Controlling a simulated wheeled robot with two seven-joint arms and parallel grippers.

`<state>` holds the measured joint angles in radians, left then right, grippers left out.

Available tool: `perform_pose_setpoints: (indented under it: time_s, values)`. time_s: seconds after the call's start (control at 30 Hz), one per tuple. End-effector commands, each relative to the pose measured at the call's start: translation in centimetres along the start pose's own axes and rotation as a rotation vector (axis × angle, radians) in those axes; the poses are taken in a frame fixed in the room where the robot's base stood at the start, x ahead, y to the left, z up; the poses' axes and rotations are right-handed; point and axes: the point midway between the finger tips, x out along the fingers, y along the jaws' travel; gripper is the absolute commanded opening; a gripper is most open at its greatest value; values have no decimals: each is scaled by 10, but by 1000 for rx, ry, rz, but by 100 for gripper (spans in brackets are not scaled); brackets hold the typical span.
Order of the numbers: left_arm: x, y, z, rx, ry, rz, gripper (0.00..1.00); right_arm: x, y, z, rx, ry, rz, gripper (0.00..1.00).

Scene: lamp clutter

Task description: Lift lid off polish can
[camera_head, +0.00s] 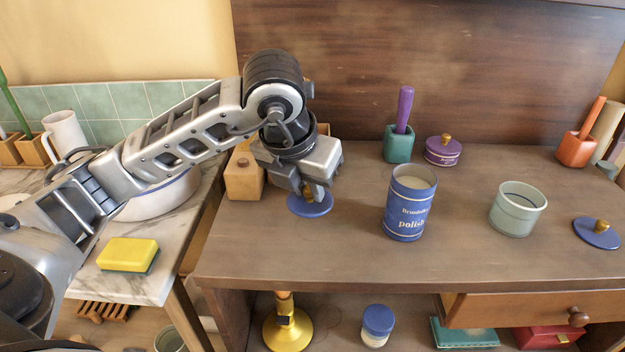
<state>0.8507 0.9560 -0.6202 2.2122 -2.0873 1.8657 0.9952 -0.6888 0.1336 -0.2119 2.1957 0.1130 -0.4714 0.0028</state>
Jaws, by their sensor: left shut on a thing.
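The polish can (409,205) is a blue cylinder with "polish" lettering. It stands upright on the wooden desk (330,257), and its top is uncovered, showing pale contents. My left gripper (313,193) is to the left of the can, pointing down, shut on the knob of a round blue lid (311,205). The lid is level, apart from the can, low over the desk or on it; I cannot tell whether it touches. A second blue lid (597,232) with a gold knob lies at the right. My right gripper is not in view.
A pale green open can (517,209) stands right of the polish can. A purple tin (443,151), a teal holder (398,144) and an orange holder (576,149) are at the back. A wooden block (243,176) stands near my left gripper. The desk's front middle is clear.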

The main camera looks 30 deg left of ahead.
Motion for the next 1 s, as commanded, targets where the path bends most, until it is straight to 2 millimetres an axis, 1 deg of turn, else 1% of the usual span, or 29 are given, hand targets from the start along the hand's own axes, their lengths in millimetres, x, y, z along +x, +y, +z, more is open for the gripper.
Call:
perform_pose_setpoints:
  time_s: [0.23, 0.4, 0.53, 0.8, 1.0]
  values:
    - [0, 0, 0, -1, -1, -1, 0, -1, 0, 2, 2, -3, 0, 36]
    - [4, 0, -1, -2, -11, 0, 0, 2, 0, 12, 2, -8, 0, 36]
    - [16, 0, -6, -2, -10, -1, 0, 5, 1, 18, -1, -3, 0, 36]
    - [40, 0, -16, -2, -11, -1, 0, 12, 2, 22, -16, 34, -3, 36]
    - [51, 0, -20, -2, -11, -1, 0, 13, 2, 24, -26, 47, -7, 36]
